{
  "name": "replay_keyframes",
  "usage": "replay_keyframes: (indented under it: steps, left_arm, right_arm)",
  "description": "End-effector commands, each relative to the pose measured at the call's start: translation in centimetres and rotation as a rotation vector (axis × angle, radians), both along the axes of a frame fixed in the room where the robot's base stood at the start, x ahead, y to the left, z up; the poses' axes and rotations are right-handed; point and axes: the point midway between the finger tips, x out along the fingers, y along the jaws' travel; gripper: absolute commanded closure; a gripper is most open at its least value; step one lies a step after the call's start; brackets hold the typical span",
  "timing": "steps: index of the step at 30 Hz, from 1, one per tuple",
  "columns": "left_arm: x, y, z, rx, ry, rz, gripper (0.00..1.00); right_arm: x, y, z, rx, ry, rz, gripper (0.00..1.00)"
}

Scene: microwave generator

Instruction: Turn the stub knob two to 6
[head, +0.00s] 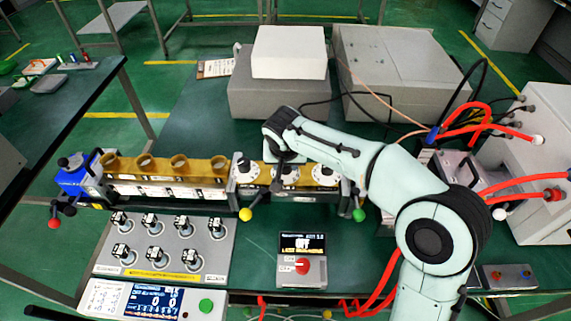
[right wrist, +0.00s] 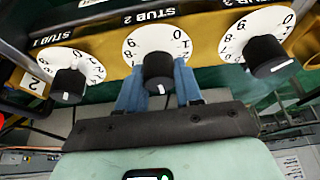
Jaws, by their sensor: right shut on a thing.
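The stub two knob (right wrist: 158,72) is a black cylinder with a white mark, on a white numbered dial labelled STUB 2. In the right wrist view its mark points down toward the gripper, and the digit there is hidden. My right gripper (right wrist: 159,84) is shut on this knob, one blue finger on each side. In the head view the right gripper (head: 284,158) reaches down over the middle dial of the brass stub tuner and hides most of the knob. The left gripper is not in view.
The stub one knob (right wrist: 68,85) and stub three knob (right wrist: 267,56) sit close on either side. A yellow ball handle (head: 246,214) and green ball handle (head: 359,215) stand in front.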

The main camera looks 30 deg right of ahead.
Motion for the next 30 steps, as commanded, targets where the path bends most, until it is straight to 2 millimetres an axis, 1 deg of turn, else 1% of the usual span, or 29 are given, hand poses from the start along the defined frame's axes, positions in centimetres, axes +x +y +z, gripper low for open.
replay_keyframes:
  steps: [8,18,24,30]
  left_arm:
    - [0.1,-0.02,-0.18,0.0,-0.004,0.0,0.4]
    - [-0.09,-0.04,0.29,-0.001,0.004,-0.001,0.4]
    - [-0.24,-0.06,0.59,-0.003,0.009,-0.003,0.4]
    - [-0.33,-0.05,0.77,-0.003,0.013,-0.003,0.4]
  right_arm:
    - [0.03,0.1,-0.03,0.0,0.001,-0.261,0.95]
    - [0.03,0.06,0.06,0.0,0.0,-0.559,0.95]
    - [0.0,0.06,0.05,0.002,0.002,-0.685,0.95]
    - [-0.01,0.03,0.0,0.002,0.001,-0.762,0.95]
